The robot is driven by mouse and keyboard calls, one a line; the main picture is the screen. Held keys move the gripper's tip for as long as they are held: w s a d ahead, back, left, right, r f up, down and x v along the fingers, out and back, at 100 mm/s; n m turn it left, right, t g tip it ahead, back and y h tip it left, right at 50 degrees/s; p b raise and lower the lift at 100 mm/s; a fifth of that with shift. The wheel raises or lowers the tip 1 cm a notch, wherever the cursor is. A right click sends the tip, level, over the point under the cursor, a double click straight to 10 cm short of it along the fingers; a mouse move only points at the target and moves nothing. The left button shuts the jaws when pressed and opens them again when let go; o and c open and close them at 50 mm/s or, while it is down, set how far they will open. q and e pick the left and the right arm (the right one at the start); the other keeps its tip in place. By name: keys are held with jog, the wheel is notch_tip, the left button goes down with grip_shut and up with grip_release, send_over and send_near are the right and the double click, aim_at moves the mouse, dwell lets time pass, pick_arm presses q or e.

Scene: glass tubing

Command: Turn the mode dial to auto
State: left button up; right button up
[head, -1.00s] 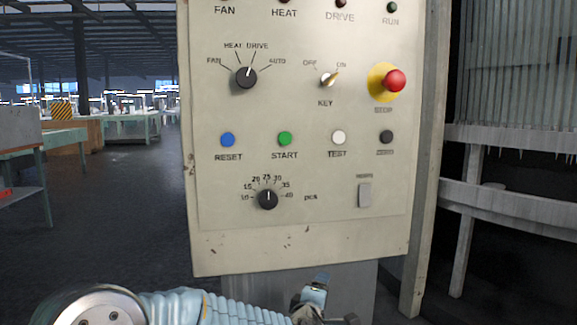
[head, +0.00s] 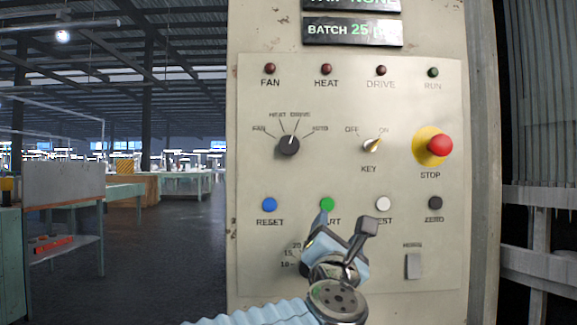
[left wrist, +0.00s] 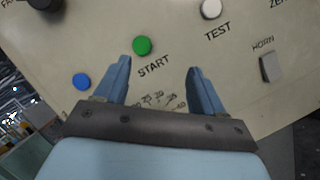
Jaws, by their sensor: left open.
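The mode dial (head: 289,147) is a round black knob with a white pointer line, on the upper left of the control panel. Its line tilts slightly right of straight up, towards DRIVE; AUTO is the label furthest right. In the left wrist view the dial (left wrist: 45,4) is cut off by the top edge. My left gripper (head: 346,222) is open and empty, in front of the panel's lower half, below and right of the dial. It covers part of the START and TEST labels and most of the batch dial. Its blue fingers (left wrist: 159,67) stand apart in the left wrist view.
The key switch (head: 371,146) and red STOP button (head: 438,146) sit right of the dial. Blue RESET (head: 269,204), green START (head: 327,203), white TEST (head: 383,203) and dark ZERO (head: 435,203) buttons line up below. The panel (head: 250,250) is clear around the dial.

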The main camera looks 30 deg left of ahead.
aim_at(289, 147)
pick_arm(q)
jog(key=s+a+r+n+y, duration=0.4)
jog(key=s+r+n, duration=0.4)
jog(key=s+r, duration=0.3)
jog(key=p+x, duration=0.1)
jog(key=x, duration=0.3)
jog(key=p+x, duration=0.1)
jog(key=x, duration=0.3)
jog(key=f+p+x, duration=0.1)
jog(key=p+x, duration=0.1)
jog(key=x, duration=0.2)
jog(key=shift+w+a+r, duration=0.2)
jog(key=shift+w+a, duration=0.1)
jog(key=shift+w, duration=0.2)
jog(key=shift+w+a+r, duration=0.1)
jog(key=shift+w+a, duration=0.1)
jog(key=shift+w, duration=0.2)
pick_arm(e)
jog(key=r, duration=0.1)
jog(key=s+r, duration=0.1)
jog(key=shift+s+r+g, duration=0.25)
jog(key=shift+r+g, duration=0.05)
jog(key=shift+r, duration=0.05)
pick_arm(q)
jog(key=c, duration=1.1)
jog(key=shift+o, duration=0.2)
